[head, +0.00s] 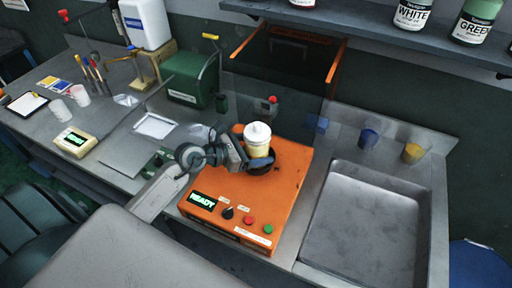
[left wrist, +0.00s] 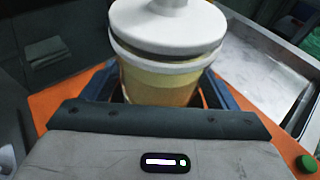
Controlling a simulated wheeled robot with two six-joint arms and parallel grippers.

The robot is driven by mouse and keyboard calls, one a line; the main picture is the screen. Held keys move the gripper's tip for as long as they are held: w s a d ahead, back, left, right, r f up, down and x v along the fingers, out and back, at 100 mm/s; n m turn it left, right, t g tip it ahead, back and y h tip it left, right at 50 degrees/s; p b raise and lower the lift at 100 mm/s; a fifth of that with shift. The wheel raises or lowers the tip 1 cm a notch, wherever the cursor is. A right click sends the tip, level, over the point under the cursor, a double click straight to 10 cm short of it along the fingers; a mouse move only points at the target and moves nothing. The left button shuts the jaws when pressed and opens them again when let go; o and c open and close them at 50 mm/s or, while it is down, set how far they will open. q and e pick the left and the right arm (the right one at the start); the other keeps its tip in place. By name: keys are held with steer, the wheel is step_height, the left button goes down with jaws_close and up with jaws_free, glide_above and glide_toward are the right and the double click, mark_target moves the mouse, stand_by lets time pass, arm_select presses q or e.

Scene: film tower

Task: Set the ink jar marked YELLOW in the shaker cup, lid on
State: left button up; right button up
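The ink jar (head: 257,137) has yellow contents and a white lid, which is on. It stands upright at the shaker cup (head: 273,169), a dark round holder on the orange machine (head: 285,190). Its lower part is hidden by my gripper, so I cannot tell how deep it sits. My left gripper (head: 259,161) has a finger on each side of the jar and looks shut on it. In the left wrist view the jar (left wrist: 163,85) fills the space between the blue fingers (left wrist: 160,92). No label lettering is readable. My right gripper is not in view.
The machine's display reads READY, with a knob and buttons in front. A clear orange-edged guard (head: 330,62) stands raised behind. A steel sink (head: 365,225) is to the right. A shelf (head: 350,18) above holds WHITE and GREEN jars. The left bench holds cups and brushes.

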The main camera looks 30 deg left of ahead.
mark_target(246, 150)
arm_select(q)
steer(key=shift+o, duration=0.2)
steer(key=shift+r, duration=0.15)
steer(key=shift+a, duration=0.1)
steer(key=shift+s+a, duration=0.2)
steer(key=shift+s, duration=0.15)
steer(key=b+v, duration=0.1)
steer(key=v, duration=0.4)
steer(key=shift+s+a+r, duration=0.15)
steer(key=shift+s+a, duration=0.05)
steer(key=shift+s, duration=0.05)
steer(key=shift+p+v, duration=0.45)
steer(key=shift+v, duration=2.2)
steer(key=shift+r, duration=0.15)
